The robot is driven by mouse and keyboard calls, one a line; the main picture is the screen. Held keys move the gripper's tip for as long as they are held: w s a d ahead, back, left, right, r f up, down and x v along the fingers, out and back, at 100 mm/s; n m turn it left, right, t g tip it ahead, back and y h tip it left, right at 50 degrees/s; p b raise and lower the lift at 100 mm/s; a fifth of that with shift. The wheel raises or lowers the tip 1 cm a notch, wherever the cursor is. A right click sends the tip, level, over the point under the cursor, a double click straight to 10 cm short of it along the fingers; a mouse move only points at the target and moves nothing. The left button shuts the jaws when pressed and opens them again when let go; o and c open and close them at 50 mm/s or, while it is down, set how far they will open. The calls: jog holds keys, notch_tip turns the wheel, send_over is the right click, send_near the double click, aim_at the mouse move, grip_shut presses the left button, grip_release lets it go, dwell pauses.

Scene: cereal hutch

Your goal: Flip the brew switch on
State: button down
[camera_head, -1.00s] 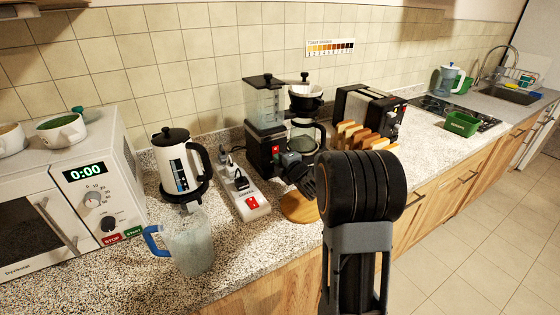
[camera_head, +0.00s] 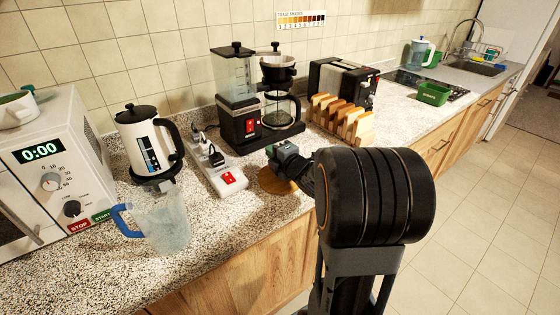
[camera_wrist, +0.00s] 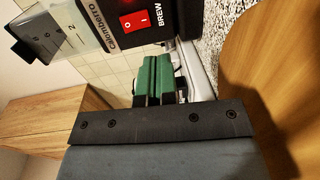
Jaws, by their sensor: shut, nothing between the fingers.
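The black coffee maker (camera_head: 240,132) stands on the counter with a clear water tank and a glass carafe (camera_head: 280,108). Its red brew switch (camera_head: 250,125) is on the front of the base. In the wrist view the red switch (camera_wrist: 141,19) shows O and I marks beside the word BREW. I cannot tell which side is pressed. My gripper (camera_head: 282,152) is in front of the coffee maker, to the right of and below the switch in the head view, apart from it. Its green-padded fingers (camera_wrist: 158,72) are shut and empty.
A power strip (camera_head: 226,176) with a red switch lies left of the coffee maker. A kettle (camera_head: 142,140), a blue-handled pitcher (camera_head: 165,225) and a microwave (camera_head: 50,165) stand further left. A toast rack (camera_head: 340,118) and toaster are right. A round wooden board (camera_head: 272,183) lies beneath my gripper.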

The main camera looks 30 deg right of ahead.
jog(key=shift+s+d+f, duration=0.1)
jog(key=shift+s+d, duration=0.05)
jog(key=shift+s, duration=0.75)
jog(key=shift+s+d+f, duration=0.1)
jog(key=shift+s, duration=0.75)
jog(key=shift+w+a+r+m+g+h+p, duration=0.15)
jog(key=shift+r+m+g+h+p, duration=0.15)
jog(key=shift+r+m+h+p, duration=0.55)
jog(key=m, duration=0.2)
jog(key=s+r+m+g+h+p, duration=0.1)
jog(key=a+m+g+h, duration=0.1)
jog(key=m, duration=0.1)
jog(key=shift+s+r+m+h+p, duration=0.2)
jog(key=shift+r+m+h+p, duration=0.05)
jog(key=shift+m+p, duration=0.1)
jog(key=s+a+m+g, duration=0.1)
jog(key=s+a+m+g+p, duration=0.1)
jog(key=m, duration=0.1)
jog(key=s+a+m+g+p, duration=0.1)
jog(key=s+m, duration=0.1)
jog(key=shift+r+g+h, duration=0.3)
jog(key=shift+g, duration=0.1)
jog(key=s+a+m+g+y+p, duration=0.3)
jog(key=s+a+m+g, duration=0.3)
jog(key=s+a, duration=0.3)
jog(key=s, duration=0.3)
jog(key=shift+s+a+r+m+g, duration=0.2)
jog(key=shift+s+a+m+g, duration=0.1)
jog(key=shift+s+m+g, duration=0.1)
